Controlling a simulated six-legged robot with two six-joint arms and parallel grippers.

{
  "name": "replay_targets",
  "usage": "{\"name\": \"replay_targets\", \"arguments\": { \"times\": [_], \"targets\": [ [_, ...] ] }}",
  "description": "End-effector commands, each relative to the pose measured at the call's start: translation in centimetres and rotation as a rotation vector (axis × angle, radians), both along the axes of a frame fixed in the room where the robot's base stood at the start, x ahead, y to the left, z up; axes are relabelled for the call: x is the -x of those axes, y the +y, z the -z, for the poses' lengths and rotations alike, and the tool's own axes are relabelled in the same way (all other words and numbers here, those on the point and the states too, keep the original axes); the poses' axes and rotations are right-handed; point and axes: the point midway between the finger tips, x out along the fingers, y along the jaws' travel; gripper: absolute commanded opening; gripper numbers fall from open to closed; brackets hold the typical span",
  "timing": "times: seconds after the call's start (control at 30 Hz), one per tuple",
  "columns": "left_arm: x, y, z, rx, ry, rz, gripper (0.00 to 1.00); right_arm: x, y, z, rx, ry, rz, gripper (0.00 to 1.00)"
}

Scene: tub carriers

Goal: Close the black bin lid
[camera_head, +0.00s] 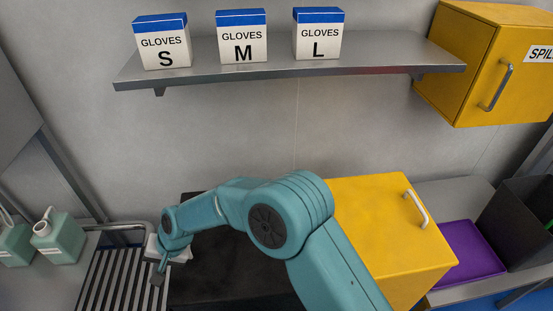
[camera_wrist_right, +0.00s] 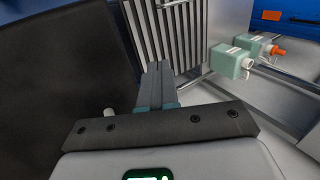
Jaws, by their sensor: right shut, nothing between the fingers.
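A large black surface (camera_head: 235,270) lies at the lower middle of the head view, left of the yellow box, partly hidden by my right arm. It looks like the black bin or its lid; I cannot tell whether the lid is open or shut. A dark flat panel (camera_wrist_right: 65,75) fills the left of the right wrist view. My right gripper (camera_head: 157,274) is shut and empty at the left side of the black surface, beside a slatted rack. Its fingers (camera_wrist_right: 158,70) point toward the rack in the wrist view, right of the panel. My left gripper is out of view.
The slatted rack (camera_head: 112,280) and green jugs (camera_head: 58,238) are at the left. A yellow box (camera_head: 385,225) with a handle stands right of my arm, then a purple tray (camera_head: 470,250) and an open dark container (camera_head: 515,210). A shelf (camera_head: 290,75) holds glove boxes above.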

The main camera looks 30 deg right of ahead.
Motion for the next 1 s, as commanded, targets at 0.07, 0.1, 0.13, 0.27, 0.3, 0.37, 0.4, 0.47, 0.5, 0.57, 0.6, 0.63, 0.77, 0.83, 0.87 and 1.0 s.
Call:
{"name": "replay_targets", "arguments": {
  "times": [0.07, 0.1, 0.13, 0.27, 0.3, 0.37, 0.4, 0.47, 0.5, 0.57, 0.6, 0.63, 0.77, 0.83, 0.87, 1.0],
  "targets": [
    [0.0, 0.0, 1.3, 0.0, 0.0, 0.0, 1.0, -0.1, 0.2, 1.6, -0.001, -0.001, 0.0, 0.0],
    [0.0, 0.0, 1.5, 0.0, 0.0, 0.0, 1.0, -0.1, 0.2, 2.0, 0.0, -0.002, 0.001, 0.0],
    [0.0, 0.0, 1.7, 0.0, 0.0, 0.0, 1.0, -0.1, 0.3, 2.3, 0.0, -0.002, 0.001, 0.0],
    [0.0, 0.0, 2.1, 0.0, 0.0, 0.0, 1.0, -0.2, 0.4, 3.1, -0.001, -0.001, 0.0, 0.0],
    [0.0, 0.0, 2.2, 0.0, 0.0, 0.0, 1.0, -0.2, 0.5, 3.2, -0.001, -0.001, 0.0, 0.0],
    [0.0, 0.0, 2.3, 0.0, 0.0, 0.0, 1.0, -0.2, 0.5, 3.3, -0.001, -0.001, 0.0, 0.0],
    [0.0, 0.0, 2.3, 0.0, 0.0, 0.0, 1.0, -0.2, 0.5, 3.3, -0.002, -0.001, 0.001, 0.0],
    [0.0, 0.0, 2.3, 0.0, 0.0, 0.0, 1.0, -0.2, 0.6, 3.3, -0.002, -0.001, 0.001, 0.0],
    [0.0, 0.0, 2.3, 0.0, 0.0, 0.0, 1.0, -0.2, 0.6, 3.3, -0.002, -0.001, 0.001, 0.0],
    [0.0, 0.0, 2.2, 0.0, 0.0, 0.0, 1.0, -0.2, 0.6, 3.3, -0.001, -0.001, 0.0, 0.0],
    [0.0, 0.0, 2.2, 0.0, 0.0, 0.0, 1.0, -0.2, 0.6, 3.3, -0.001, -0.001, 0.0, 0.0],
    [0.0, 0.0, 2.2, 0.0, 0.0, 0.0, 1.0, -0.2, 0.7, 3.3, -0.001, -0.001, 0.0, 0.0],
    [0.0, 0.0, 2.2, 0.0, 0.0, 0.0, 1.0, -0.2, 0.7, 3.3, -0.001, -0.001, 0.0, 0.0],
    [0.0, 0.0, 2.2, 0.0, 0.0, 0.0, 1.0, -0.3, 0.7, 3.2, -0.001, -0.001, 0.0, 0.0],
    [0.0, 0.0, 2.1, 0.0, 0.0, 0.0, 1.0, -0.3, 0.6, 3.1, -0.002, -0.001, 0.001, 0.0],
    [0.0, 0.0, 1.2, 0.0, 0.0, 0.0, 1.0, -0.4, 0.3, 1.7, -0.001, -0.002, 0.001, 0.0]
  ]
}}
